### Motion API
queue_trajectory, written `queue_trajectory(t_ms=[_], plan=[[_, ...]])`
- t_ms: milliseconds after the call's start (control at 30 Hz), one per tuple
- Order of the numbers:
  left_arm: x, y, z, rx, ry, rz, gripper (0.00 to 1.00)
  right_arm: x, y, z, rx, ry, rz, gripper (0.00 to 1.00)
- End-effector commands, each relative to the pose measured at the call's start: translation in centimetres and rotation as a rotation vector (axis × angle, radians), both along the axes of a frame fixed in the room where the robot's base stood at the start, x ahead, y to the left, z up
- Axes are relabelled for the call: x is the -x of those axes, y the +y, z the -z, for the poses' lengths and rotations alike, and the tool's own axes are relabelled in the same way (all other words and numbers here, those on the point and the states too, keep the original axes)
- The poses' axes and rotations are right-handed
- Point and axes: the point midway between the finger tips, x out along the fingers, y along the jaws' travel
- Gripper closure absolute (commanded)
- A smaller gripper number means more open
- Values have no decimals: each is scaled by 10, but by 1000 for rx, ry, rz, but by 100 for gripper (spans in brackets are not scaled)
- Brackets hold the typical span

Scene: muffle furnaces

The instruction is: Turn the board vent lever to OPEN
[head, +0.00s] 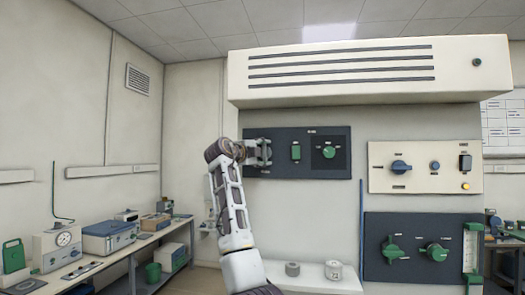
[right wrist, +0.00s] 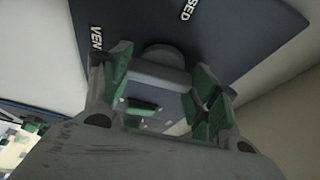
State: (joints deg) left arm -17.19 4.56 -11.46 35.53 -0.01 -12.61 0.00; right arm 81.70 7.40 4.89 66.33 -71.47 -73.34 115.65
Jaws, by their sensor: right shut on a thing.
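The dark board (head: 313,168) is mounted on the wall below the vented hood. My right gripper (head: 262,152) is at the left end of this board. In the right wrist view, my right gripper's green-padded fingers (right wrist: 165,88) are closed around the grey vent lever (right wrist: 165,58). Part of the lever is hidden between the fingers. Lettering reading "VEN" and "SED" shows on the board beside it. In the head view the gripper covers the lever, so its angle is not clear there. My left gripper is not in view.
On the same board are a green switch (head: 296,152) and a green knob (head: 329,152). A cream panel (head: 432,185) with a blue knob is to the right, above a dark panel (head: 410,275) with green knobs. The hood (head: 350,95) juts out above.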

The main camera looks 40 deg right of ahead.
Motion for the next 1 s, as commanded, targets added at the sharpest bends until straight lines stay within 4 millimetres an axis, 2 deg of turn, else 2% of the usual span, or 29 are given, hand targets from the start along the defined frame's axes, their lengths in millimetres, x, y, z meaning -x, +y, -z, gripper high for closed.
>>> queue_trajectory(t_ms=[633, 667, 800, 1000], plan=[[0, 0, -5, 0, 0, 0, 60, 0, -1, 3, -51, -55, 1, 63], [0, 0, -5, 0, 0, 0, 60, 0, -1, 3, -51, -55, 1, 38], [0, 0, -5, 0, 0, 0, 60, 0, -1, 2, -49, -55, 1, 20], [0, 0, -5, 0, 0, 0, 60, 0, 0, 1, -47, -55, 1, 18]])
